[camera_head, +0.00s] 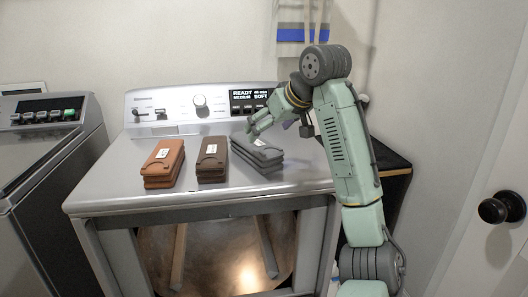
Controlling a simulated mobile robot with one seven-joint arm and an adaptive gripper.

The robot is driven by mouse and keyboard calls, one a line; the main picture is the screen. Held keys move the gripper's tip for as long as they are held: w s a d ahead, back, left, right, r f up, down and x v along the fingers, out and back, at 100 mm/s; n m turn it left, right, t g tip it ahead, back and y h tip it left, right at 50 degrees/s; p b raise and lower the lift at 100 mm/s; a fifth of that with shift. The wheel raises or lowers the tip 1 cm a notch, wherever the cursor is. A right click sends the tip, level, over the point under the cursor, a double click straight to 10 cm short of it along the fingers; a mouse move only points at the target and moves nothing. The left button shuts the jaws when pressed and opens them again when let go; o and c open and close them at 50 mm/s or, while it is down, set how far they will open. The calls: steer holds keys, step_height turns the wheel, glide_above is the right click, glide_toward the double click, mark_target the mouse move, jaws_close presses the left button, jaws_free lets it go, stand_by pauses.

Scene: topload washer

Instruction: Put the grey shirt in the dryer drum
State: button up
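The grey shirt (262,158) is a folded stack with a white label, lying on the dryer top at the right end of a row of three folded shirts. My gripper (254,130) is low over its rear edge, fingers pointing down and to the left. Whether the fingers touch the shirt, or how far apart they are, is too small to tell. The dryer drum (222,252) shows through the open front of the dryer (105,190), below the shirts. Its metal inside has pale fins, and no clothing shows in it.
An orange-brown shirt (162,165) and a dark brown shirt (211,160) lie left of the grey one. A control panel (190,105) rises behind them. A washer (45,185) stands left, and a door with a black knob (502,207) is right.

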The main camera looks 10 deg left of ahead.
mark_target(255, 143)
steer(key=p+x, duration=0.2)
steer(key=x, duration=0.7)
steer(key=shift+w+a+f, duration=0.15)
steer(key=shift+a+f, duration=0.1)
steer(key=shift+a, duration=0.1)
steer(key=c, duration=1.5)
step_height(255, 143, up, 9)
steer(key=shift+r+b, duration=0.15)
steer(key=shift+b, duration=0.2)
steer(key=shift+r, duration=0.4)
